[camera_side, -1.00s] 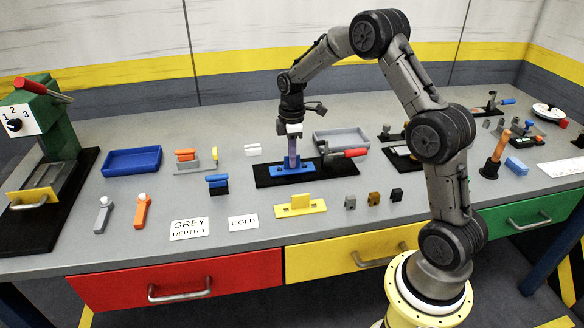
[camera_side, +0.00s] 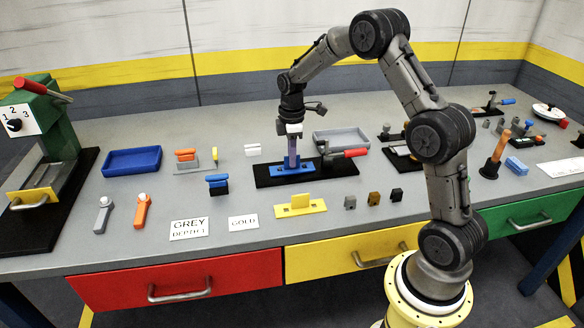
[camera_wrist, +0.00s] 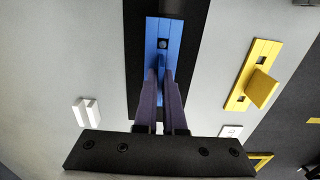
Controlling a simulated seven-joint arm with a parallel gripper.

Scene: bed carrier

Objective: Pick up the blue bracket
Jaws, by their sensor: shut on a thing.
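The blue bracket (camera_side: 292,170) lies flat on a black base plate (camera_side: 262,178) in the middle of the bench. In the wrist view the bracket (camera_wrist: 175,35) is a long blue strip with a dark square hole and an upright part between my fingers. My gripper (camera_side: 292,162) points straight down over it. In the wrist view my gripper's purple fingers (camera_wrist: 162,82) are closed on the upright part of the bracket. The fingers hide much of that part. The bracket appears to rest on the black plate.
A red-handled clamp (camera_side: 348,153) stands on the same plate, just right of the bracket. A grey tray (camera_side: 341,132) is behind it. A yellow bracket (camera_side: 300,207) lies in front, and white blocks (camera_side: 253,150) lie to the left. A blue tray (camera_side: 132,149) stands further left.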

